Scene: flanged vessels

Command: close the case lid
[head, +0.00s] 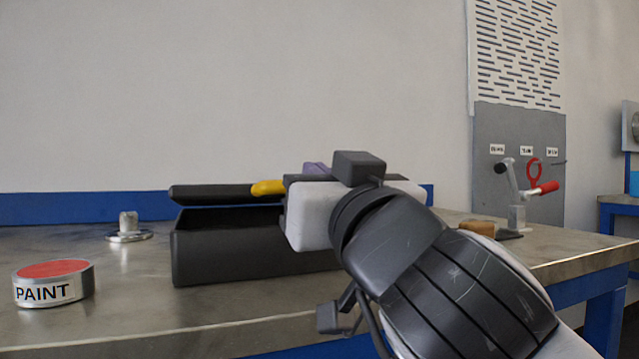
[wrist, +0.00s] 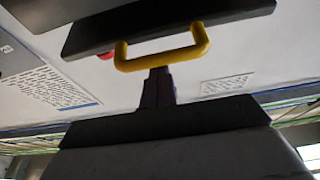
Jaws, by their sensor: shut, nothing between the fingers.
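The black case (head: 240,258) sits on the metal workbench. Its dark lid (head: 215,194) lies almost level above the case body, with a narrow gap showing at the left. The yellow handle (head: 268,187) is on the lid, its right part hidden behind my gripper. My gripper (head: 316,168) is at the right part of the case, its fingers mostly hidden by its own body. In the wrist view, the purple fingers (wrist: 158,76) are shut together and empty, their tips at the yellow handle (wrist: 162,60) below the lid (wrist: 170,25). I cannot tell whether they touch it.
A paint can (head: 53,284) stands at the front left of the workbench (head: 120,315). A metal post on a round base (head: 128,226) stands behind it. A brown block (head: 477,228) and a red-handled lever fixture (head: 518,200) are at the right. The bench between can and case is clear.

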